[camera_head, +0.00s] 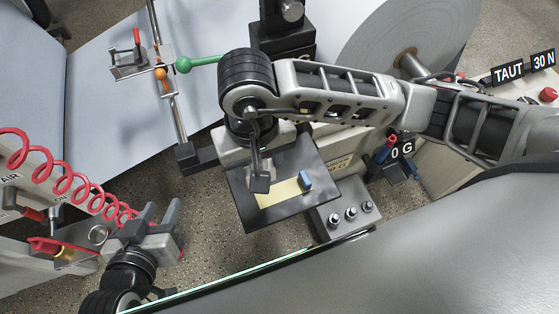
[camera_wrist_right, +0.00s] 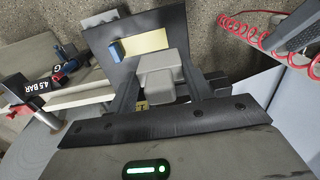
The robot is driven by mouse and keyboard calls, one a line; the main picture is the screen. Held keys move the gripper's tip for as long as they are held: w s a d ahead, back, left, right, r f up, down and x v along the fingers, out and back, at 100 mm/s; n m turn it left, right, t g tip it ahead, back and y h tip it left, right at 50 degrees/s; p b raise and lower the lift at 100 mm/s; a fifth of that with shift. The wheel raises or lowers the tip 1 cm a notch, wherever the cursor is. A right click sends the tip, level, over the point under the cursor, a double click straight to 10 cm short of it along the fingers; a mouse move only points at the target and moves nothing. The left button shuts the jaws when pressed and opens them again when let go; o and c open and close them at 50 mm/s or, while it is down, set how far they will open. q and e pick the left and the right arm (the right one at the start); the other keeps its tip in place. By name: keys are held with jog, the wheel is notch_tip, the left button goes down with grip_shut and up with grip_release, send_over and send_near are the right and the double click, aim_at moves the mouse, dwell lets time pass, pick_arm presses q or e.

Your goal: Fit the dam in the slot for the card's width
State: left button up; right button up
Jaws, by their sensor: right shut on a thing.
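My right gripper (camera_wrist_right: 163,96) is shut on a grey stepped block (camera_wrist_right: 160,70), with a finger on each side of it. Beyond the block is a dark flat plate (camera_wrist_right: 105,37) with a pale yellow patch (camera_wrist_right: 150,42) and a small blue block (camera_wrist_right: 116,49). In the head view the plate (camera_head: 243,200) lies under my right wrist, with the yellow patch (camera_head: 282,192) and blue block (camera_head: 305,180) on it. I cannot tell which piece is the dam, nor make out the slot. My left gripper (camera_head: 155,212) is open and empty at lower left.
A grey box with several knobs (camera_head: 350,213) stands right of the plate. A red coiled hose (camera_head: 60,178) hangs near my left gripper. A green-knobbed lever (camera_head: 184,65) and a large grey roll (camera_head: 385,30) are at the back. A pale blue sheet (camera_head: 105,100) spans the upper left.

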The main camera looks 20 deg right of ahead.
jog(key=shift+w+d+f, duration=0.6)
jog(key=shift+d+f, duration=0.25)
jog(key=shift+f, duration=0.75)
jog(key=shift+w+d+f, duration=0.6)
jog(key=shift+d+f, duration=0.25)
jog(key=shift+f, duration=0.75)
jog(key=shift+w+d+f, duration=0.6)
jog(key=shift+d+f, duration=0.25)
jog(key=shift+f, duration=0.75)
jog(key=shift+f, duration=0.1)
jog(key=shift+f+b, duration=0.15)
jog(key=shift+b, duration=0.25)
jog(key=o, duration=1)
